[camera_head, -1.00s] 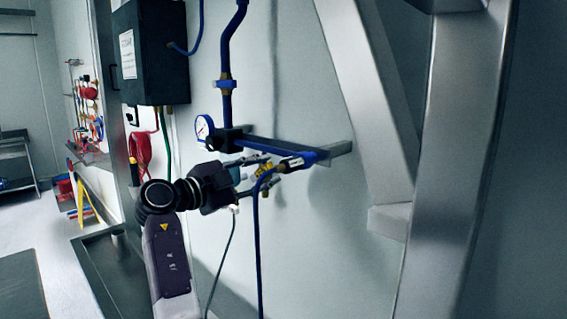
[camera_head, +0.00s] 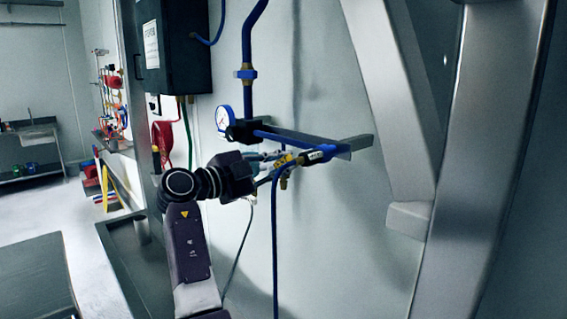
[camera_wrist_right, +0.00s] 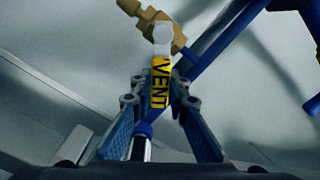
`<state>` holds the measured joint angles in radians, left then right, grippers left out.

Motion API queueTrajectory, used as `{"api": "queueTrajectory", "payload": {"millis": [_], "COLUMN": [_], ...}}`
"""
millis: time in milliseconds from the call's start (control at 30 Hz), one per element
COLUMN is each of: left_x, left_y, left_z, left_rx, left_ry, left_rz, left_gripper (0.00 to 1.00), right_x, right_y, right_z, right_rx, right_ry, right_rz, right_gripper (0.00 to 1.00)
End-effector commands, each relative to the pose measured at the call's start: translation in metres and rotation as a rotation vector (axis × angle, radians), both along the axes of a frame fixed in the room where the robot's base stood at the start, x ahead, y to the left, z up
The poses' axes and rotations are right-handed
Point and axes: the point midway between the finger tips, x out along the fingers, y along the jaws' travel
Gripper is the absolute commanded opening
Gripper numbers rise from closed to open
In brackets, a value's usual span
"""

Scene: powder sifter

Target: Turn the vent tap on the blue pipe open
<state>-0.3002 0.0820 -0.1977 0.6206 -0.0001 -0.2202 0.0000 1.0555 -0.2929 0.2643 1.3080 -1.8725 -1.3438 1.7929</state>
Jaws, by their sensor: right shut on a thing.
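The vent tap has a yellow handle (camera_wrist_right: 160,88) marked VENT and a brass body (camera_wrist_right: 155,28). In the head view the yellow handle (camera_head: 283,160) is small, beside the wall-mounted blue pipe (camera_head: 249,100). My right gripper (camera_wrist_right: 155,105) is shut on the yellow handle, one finger on each side. In the head view my right gripper (camera_head: 270,168) reaches the tap from the left, and its fingers partly hide it. In the wrist view the handle points from the brass body down toward my gripper, and the blue pipe (camera_wrist_right: 222,38) runs diagonally behind it. My left gripper is not in view.
A round gauge (camera_head: 222,118) and a metal bracket (camera_head: 355,144) sit close above the tap. A thin blue hose (camera_head: 276,240) hangs below it. A dark box (camera_head: 175,50) is on the wall at upper left. Thick metal posts (camera_head: 490,150) stand at right.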

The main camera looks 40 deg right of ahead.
Motion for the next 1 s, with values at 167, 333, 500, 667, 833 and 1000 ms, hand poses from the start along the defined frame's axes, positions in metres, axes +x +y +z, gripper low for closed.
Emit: {"api": "queueTrajectory", "payload": {"millis": [167, 333, 500, 667, 833, 1000], "left_x": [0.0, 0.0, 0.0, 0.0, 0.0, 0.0], "left_y": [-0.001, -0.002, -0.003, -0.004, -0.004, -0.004], "left_z": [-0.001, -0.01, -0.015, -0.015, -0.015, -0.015], "left_rx": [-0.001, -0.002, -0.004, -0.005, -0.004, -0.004], "left_ry": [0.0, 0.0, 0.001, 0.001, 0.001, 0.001], "left_rz": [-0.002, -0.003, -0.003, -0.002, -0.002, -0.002], "left_gripper": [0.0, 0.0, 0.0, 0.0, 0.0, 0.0], "right_x": [0.0, 0.003, 0.007, 0.009, 0.008, 0.009], "right_y": [-0.001, -0.001, -0.001, -0.001, -0.001, -0.001], "right_z": [0.0, 0.003, 0.009, 0.011, 0.011, 0.011], "right_rx": [-0.001, -0.01, -0.019, -0.021, -0.021, -0.021], "right_ry": [0.007, 0.095, 0.206, 0.248, 0.248, 0.247], "right_rz": [-0.002, -0.003, -0.003, -0.005, -0.005, -0.005], "right_gripper": [0.0, 0.0, 0.0, 0.0, 0.0, 0.26]}}
